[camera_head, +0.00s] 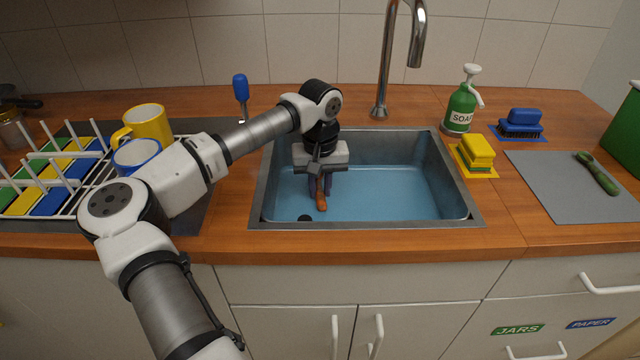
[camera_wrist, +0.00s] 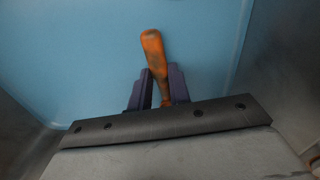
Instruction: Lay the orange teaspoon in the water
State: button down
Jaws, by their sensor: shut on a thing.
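My gripper (camera_head: 320,185) is down inside the sink, near its left side, with the fingers pointing downward. It is shut on the orange teaspoon (camera_head: 321,202), whose orange end sticks out past the fingertips. In the wrist view the orange teaspoon (camera_wrist: 153,55) lies between the two dark fingers of my gripper (camera_wrist: 158,88); the rest of it is hidden by the fingers. Blue water (camera_head: 390,190) fills the bottom of the grey sink (camera_head: 465,212). I cannot tell whether the teaspoon touches the water.
Steel sink walls surround my gripper, and the faucet (camera_head: 382,70) rises behind. A yellow mug (camera_head: 150,122), a blue mug (camera_head: 137,153) and a dish rack (camera_head: 75,212) are at left. A soap bottle (camera_head: 459,108), yellow sponges (camera_head: 477,150) and a blue brush (camera_head: 520,122) stand at right.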

jog(key=shift+f+b, duration=0.4)
jog(key=shift+f, duration=0.2)
jog(key=c, duration=1.2)
grip_release()
jog(key=shift+c, duration=0.2)
notch_tip(320, 180, up, 14)
jog(key=shift+f, duration=0.15)
